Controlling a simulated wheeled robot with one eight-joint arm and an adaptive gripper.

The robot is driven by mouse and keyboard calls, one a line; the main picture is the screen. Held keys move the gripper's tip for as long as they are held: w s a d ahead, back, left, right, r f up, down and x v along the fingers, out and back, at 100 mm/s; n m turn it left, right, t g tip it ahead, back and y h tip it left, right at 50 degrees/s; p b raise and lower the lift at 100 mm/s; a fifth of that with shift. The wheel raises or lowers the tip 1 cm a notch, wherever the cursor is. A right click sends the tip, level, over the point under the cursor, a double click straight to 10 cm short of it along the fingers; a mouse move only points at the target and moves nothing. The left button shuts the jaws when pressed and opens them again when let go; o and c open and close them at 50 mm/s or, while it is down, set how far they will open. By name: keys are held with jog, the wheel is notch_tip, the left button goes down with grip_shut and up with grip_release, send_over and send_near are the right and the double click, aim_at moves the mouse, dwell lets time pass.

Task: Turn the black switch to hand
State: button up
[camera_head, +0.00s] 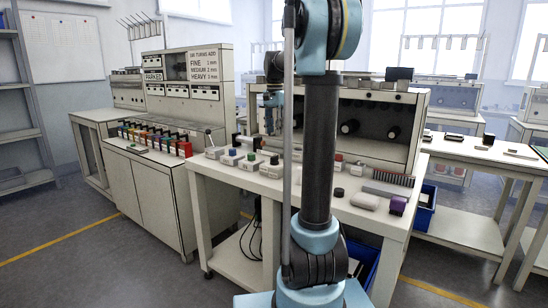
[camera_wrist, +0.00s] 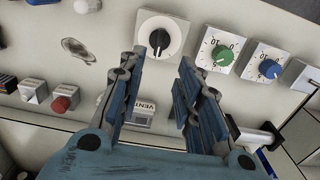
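The black switch (camera_wrist: 159,39) is a round black knob with a pale pointer mark, on a white square block at the top middle of the wrist view. Its position labels are too small to read. My gripper (camera_wrist: 162,60) is open and empty, with its two blue-padded fingers pointing toward the knob. The fingertips lie on either side of the knob's lower part in that picture; I cannot tell how far above it they are. In the head view my gripper (camera_head: 270,130) hangs over the bench with the controls, where I cannot surely pick out the black switch.
A green dial (camera_wrist: 222,54) and a blue dial (camera_wrist: 269,68) stand to the right of the switch. A red button (camera_wrist: 62,104) and a white button (camera_wrist: 32,90) are at left. A labelled block (camera_wrist: 140,112) shows between my fingers. A brush (camera_head: 392,176) lies further right on the bench.

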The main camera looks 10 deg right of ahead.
aim_at(274, 160)
notch_tip(274, 160, down, 12)
dwell(0.5)
jog(key=shift+c, duration=0.3)
grip_shut()
